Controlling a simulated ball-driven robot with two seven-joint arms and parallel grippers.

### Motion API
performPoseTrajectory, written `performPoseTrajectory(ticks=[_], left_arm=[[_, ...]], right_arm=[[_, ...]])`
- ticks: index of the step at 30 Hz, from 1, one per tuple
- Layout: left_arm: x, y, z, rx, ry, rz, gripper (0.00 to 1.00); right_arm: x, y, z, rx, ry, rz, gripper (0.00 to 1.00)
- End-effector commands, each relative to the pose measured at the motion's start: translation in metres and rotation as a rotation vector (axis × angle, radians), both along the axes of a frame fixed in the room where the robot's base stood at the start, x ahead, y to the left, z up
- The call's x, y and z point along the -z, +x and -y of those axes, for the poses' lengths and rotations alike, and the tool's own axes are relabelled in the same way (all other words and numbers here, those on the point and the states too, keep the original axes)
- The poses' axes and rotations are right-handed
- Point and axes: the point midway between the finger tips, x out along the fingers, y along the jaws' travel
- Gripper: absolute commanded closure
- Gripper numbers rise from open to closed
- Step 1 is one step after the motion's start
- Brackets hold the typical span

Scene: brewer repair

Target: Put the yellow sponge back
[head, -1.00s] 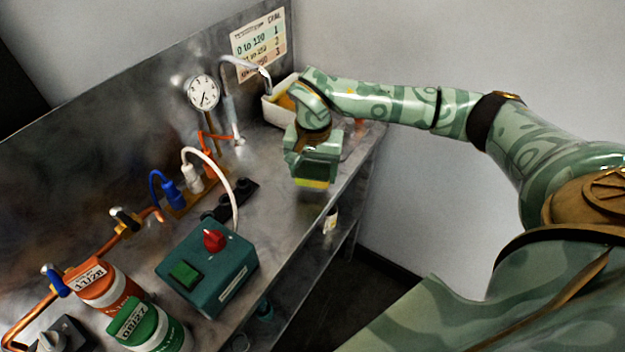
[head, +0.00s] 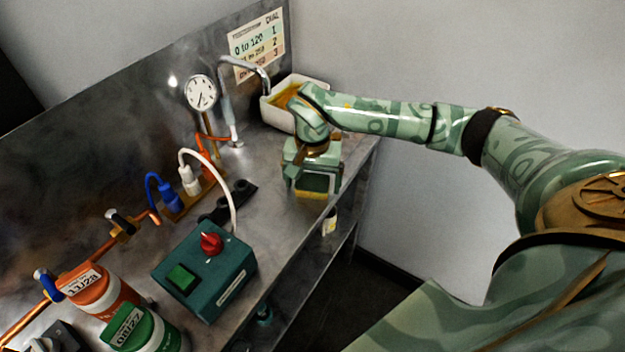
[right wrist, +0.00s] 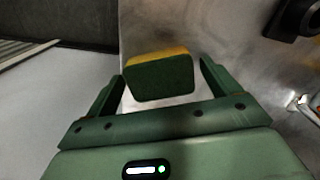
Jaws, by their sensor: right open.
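The yellow sponge (head: 313,192) is at the front edge of the metal counter, below my right gripper (head: 312,184). In the right wrist view the sponge (right wrist: 160,78) shows a dark green face and a yellow layer. It sits between the two spread fingers of my right gripper (right wrist: 160,88), with a gap visible on each side. The gripper is open. I cannot tell whether the sponge's underside rests flat on the counter. My left gripper is not in view.
A white basin (head: 271,112) with orange-brown contents stands behind my right arm at the counter's far end. A teal box (head: 207,270) with a red knob is nearer. A small bottle (head: 330,222) stands on the lower shelf. Hoses and a gauge (head: 201,92) line the back.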

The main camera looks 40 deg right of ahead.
Motion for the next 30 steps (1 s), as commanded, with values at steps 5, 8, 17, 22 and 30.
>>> performPoseTrajectory(ticks=[5, 8, 17, 22, 30], left_arm=[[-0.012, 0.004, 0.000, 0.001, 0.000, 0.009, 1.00], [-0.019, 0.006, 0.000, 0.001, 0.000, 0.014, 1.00], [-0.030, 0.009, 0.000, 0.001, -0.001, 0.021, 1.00], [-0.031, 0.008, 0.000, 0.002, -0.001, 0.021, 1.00], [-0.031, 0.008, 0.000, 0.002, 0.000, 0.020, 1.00]], right_arm=[[-0.040, 0.002, 0.001, 0.000, -0.001, 0.009, 0.11], [-0.065, 0.002, 0.000, -0.001, -0.001, 0.009, 0.11], [-0.114, 0.001, 0.000, 0.000, -0.001, 0.004, 0.11], [-0.118, 0.000, 0.000, 0.000, 0.001, 0.001, 0.11], [-0.118, 0.001, 0.000, 0.001, 0.000, 0.001, 0.11]])
